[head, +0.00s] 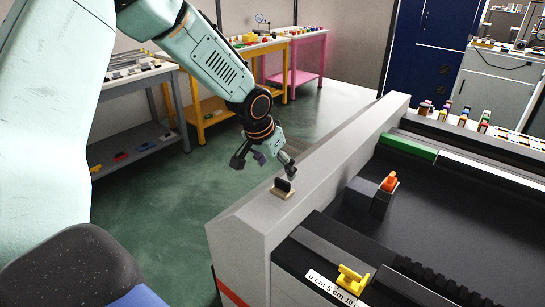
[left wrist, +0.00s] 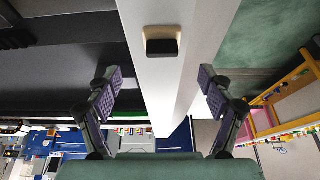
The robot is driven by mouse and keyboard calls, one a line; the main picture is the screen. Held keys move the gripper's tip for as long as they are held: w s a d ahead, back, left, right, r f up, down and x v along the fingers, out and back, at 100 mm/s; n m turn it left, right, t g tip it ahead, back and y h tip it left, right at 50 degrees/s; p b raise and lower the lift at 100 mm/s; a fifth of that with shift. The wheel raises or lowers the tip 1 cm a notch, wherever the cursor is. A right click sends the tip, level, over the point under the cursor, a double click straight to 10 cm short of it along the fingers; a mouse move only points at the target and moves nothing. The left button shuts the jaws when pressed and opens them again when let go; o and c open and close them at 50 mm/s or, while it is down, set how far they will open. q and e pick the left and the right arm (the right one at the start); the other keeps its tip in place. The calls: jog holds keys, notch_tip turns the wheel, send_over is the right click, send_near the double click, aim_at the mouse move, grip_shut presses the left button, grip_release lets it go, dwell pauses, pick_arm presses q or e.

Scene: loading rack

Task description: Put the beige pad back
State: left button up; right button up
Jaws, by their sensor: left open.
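A beige pad (head: 280,193) with a black block (head: 287,184) on it sits on top of the light grey wall (head: 330,155) of the rack, near its front end. In the left wrist view the black block (left wrist: 162,47) and a beige edge of the pad (left wrist: 158,31) lie on the pale wall top, beyond the fingertips. My left gripper (head: 264,166) is open and empty, just behind and left of the pad in the head view. Its two fingers (left wrist: 160,78) stand wide apart in the left wrist view. My right gripper is not in view.
Inside the rack are an orange piece (head: 389,182) by a dark block, a yellow clip (head: 351,279) by a scale strip, and a green bar (head: 408,147). Grey (head: 128,80), yellow and pink tables stand behind. Green floor is clear left of the wall.

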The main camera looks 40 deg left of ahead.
pick_arm(q)
jog(key=v, duration=0.3)
jog(key=shift+w, duration=0.15)
jog(key=shift+c, duration=0.3)
